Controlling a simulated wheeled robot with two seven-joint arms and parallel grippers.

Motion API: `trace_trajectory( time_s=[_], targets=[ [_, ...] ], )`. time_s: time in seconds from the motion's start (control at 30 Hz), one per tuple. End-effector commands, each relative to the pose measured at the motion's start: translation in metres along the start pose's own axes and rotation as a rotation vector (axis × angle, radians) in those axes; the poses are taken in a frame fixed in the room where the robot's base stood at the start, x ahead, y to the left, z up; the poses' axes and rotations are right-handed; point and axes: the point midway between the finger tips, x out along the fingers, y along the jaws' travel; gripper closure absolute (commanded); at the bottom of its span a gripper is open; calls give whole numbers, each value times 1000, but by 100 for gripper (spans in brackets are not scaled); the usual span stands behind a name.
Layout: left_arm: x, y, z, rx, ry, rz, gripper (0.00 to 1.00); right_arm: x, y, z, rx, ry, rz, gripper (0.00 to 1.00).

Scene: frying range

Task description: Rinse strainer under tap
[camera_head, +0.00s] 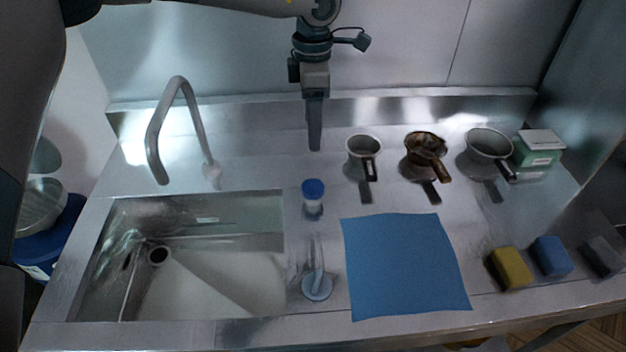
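Three small long-handled pan- or strainer-like vessels stand in a row on the steel counter: a pale one (363,147), a brown, stained one (425,146) and a wider grey one (489,144). I cannot tell which has mesh. Their dark handles point toward the front. The tap (178,115) is a curved metal spout behind the sink (215,285), at the left. The basin looks empty apart from its drain. My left gripper (314,147) hangs pointing down near the back wall, left of the pale vessel and apart from it. Its fingers show edge-on, so their opening is unclear. My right gripper is out of view.
A blue cloth (405,265) lies right of the sink. A blue-capped jar (313,196) and a clear, round-ended item (317,285) stand between them. Yellow (510,268), blue (551,256) and grey (602,257) sponges lie front right. A green-and-white box (537,149) stands back right.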

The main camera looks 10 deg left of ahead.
Motion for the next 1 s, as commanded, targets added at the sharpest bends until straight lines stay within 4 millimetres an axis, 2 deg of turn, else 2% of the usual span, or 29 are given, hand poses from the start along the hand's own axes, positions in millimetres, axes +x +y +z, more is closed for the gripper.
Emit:
trace_trajectory(
  time_s=[0.17, 0.37, 1.0],
  targets=[
    [9, 0, 0, 1, 1, -2, 38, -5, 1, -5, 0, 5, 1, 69],
    [33, -1, 0, 1, 3, -2, 38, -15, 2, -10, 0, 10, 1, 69],
    [144, -1, 0, 1, 3, -1, 38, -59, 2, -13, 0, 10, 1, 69]
  ],
)
